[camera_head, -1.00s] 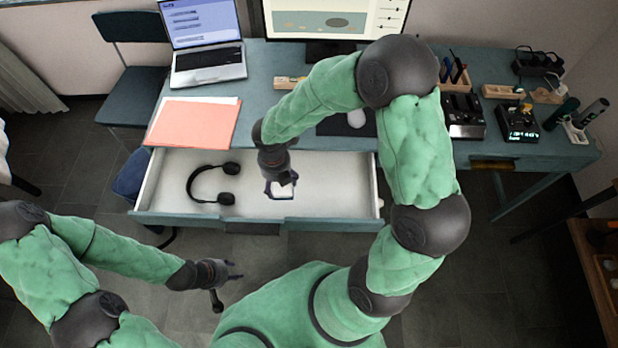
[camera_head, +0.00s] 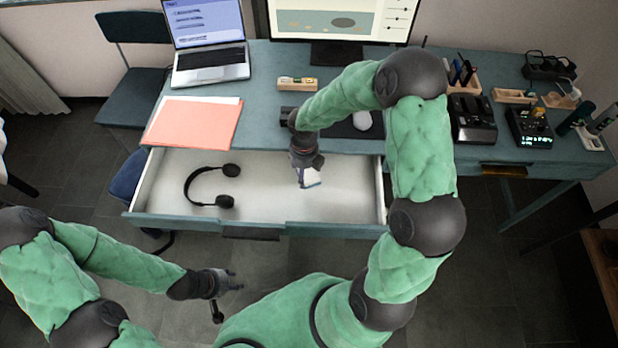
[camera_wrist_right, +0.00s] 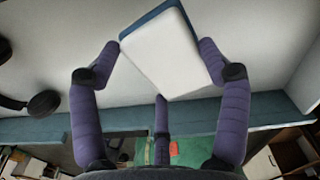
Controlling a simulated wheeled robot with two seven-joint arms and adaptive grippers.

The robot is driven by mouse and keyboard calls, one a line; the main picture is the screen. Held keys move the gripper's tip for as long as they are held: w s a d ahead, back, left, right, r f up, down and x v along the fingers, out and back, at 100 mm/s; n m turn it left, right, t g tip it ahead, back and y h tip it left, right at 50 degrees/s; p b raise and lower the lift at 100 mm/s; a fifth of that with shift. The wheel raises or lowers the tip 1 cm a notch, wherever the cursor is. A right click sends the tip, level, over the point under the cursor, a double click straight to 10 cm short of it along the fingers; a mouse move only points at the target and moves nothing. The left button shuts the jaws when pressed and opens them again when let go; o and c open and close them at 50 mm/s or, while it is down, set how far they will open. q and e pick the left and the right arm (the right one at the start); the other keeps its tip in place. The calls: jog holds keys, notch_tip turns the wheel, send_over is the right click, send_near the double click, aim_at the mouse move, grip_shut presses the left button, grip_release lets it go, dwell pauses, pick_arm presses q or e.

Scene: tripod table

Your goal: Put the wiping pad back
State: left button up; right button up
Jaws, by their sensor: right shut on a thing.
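The wiping pad (camera_wrist_right: 158,55) is a white block with a blue layer on one side. In the right wrist view it sits tilted between the fingers of my right gripper (camera_wrist_right: 160,62), which is shut on it. In the head view the pad (camera_head: 311,178) shows small and pale below my right gripper (camera_head: 307,172), over the right part of the open drawer (camera_head: 270,190). Whether it touches the drawer floor I cannot tell. My left gripper (camera_head: 232,281) is in front of the drawer, apart from everything; its fingers are too small to judge.
Black headphones (camera_head: 212,186) lie in the drawer's left part. On the desk (camera_head: 265,115) are a laptop (camera_head: 208,62), a pink folder (camera_head: 192,122), a wooden block with a vial (camera_head: 297,84) and a mouse (camera_head: 362,120). The drawer's middle is clear.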

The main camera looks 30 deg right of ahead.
aim_at(309, 175)
jog(key=shift+w+d+f+b, duration=0.25)
jog(key=shift+d+f, duration=0.2)
jog(key=shift+f, duration=0.15)
jog(key=shift+w+d+f+b, duration=0.2)
jog(key=shift+d+f, duration=0.2)
jog(key=shift+f, duration=0.15)
jog(key=f+b, duration=0.1)
jog(key=f, duration=0.1)
jog(key=f+b, duration=0.1)
jog(key=shift+w+d+f, duration=0.1)
jog(key=shift+d+f, duration=0.1)
jog(key=shift+f, duration=0.15)
jog(key=shift+r, duration=0.1)
jog(key=o, duration=1)
notch_tip(309, 175, up, 12)
jog(key=p, duration=0.5)
jog(key=shift+p, duration=0.3)
